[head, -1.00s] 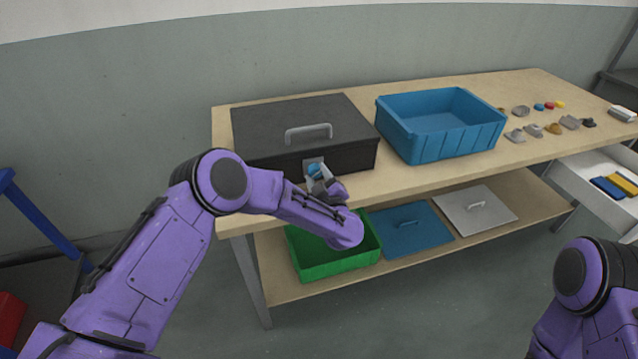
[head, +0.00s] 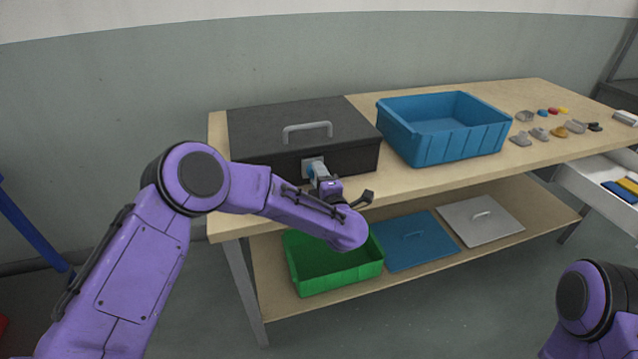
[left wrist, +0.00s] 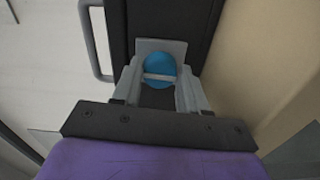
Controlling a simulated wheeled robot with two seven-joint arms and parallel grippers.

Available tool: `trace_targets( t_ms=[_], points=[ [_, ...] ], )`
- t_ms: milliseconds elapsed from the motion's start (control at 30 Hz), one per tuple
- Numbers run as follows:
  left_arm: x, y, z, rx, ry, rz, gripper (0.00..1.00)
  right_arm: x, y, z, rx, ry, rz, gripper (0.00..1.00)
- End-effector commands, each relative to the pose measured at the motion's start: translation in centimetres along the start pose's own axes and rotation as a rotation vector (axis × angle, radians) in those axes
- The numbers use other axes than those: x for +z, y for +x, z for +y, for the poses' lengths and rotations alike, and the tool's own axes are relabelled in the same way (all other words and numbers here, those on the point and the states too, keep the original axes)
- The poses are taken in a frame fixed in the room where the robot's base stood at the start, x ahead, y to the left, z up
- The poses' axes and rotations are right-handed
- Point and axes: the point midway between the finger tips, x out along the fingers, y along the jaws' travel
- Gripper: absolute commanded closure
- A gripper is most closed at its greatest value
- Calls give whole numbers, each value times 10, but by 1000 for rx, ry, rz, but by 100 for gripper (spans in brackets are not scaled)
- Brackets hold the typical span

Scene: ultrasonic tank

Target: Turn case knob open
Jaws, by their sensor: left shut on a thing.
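The black case (head: 270,135) stands shut on the left part of the workbench, with a grey handle (head: 307,129) on its lid. A blue round knob (left wrist: 159,70) with a pale bar across it sits on a grey plate (left wrist: 172,45) on the case's front face. In the left wrist view the bar lies level across the picture. My left gripper (head: 319,172) is at the front of the case, its two fingers on either side of the knob and shut on it. In the head view the gripper hides most of the knob. My right gripper is out of view.
A blue bin (head: 440,132) stands right of the case. Several small parts lie at the bench's right end. A green bin (head: 333,272), a blue lid (head: 405,245) and a grey lid (head: 480,222) are on the lower shelf. A drawer (head: 595,180) is open at right.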

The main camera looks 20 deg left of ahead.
Motion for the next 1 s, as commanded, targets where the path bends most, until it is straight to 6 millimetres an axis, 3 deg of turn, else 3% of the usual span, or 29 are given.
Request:
trace_targets(
  t_ms=[767,800,867,1000],
  points=[
    [0,0,1,1,-108,-1,88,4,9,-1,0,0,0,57],
    [0,0,1,1,-108,-1,54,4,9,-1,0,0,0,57],
    [0,0,1,1,-107,0,34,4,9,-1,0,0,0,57],
    [0,0,1,1,-106,0,32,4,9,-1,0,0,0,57]
  ],
)
